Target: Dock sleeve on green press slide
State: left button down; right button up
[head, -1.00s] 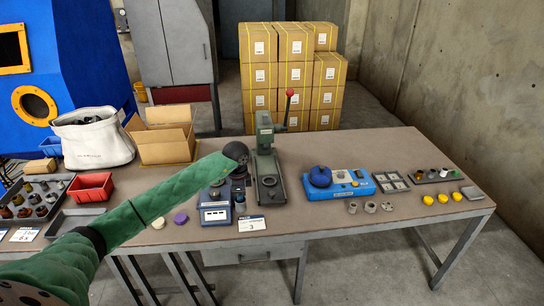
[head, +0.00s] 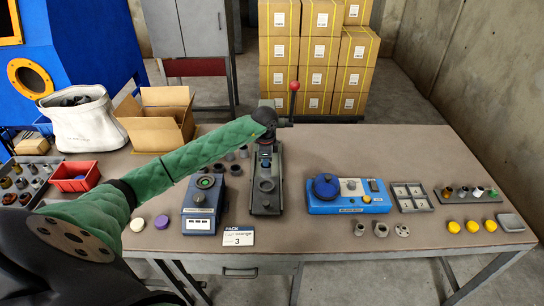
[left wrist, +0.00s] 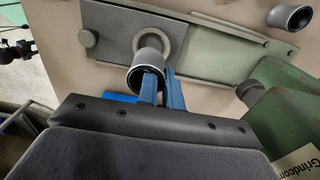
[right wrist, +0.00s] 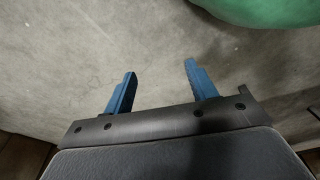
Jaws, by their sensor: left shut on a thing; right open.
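In the left wrist view a grey hollow sleeve (left wrist: 149,62) is held by my left gripper (left wrist: 158,88), one blue finger at its open mouth and the other outside its wall. The sleeve appears over or against a pale ring seat (left wrist: 166,33) on the press slide (left wrist: 212,52); I cannot tell whether they touch. The green press body (left wrist: 288,98) is at the right. My right gripper (right wrist: 157,90) is open and empty above bare floor.
A blue-grey device (head: 203,205) stands left of the press and a blue device (head: 348,194) right of it. The red-knobbed lever (head: 294,87) rises behind. Another sleeve (left wrist: 290,17) shows in the left wrist view.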

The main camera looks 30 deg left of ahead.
aim_at(266, 173)
pick_arm(q)
jog(key=shift+w+f+b, duration=0.1)
jog(key=shift+f+b, duration=0.55)
jog(key=shift+f, duration=0.75)
jog(key=shift+f+b, duration=0.75)
jog(key=shift+f, duration=0.65)
pick_arm(e)
notch_tip(266, 173, up, 6)
jog(key=w+a, duration=0.2)
jog(key=shift+w+a, duration=0.15)
jog(key=shift+w, duration=0.1)
jog(key=shift+r, duration=0.1)
jog(key=shift+s, duration=0.1)
pick_arm(q)
jog(key=shift+f+b, duration=0.3)
jog(key=shift+f, duration=0.3)
pick_arm(e)
jog(key=shift+f, duration=0.35)
pick_arm(q)
jog(key=c, duration=1.8)
grip_release()
jog(key=shift+c, duration=0.2)
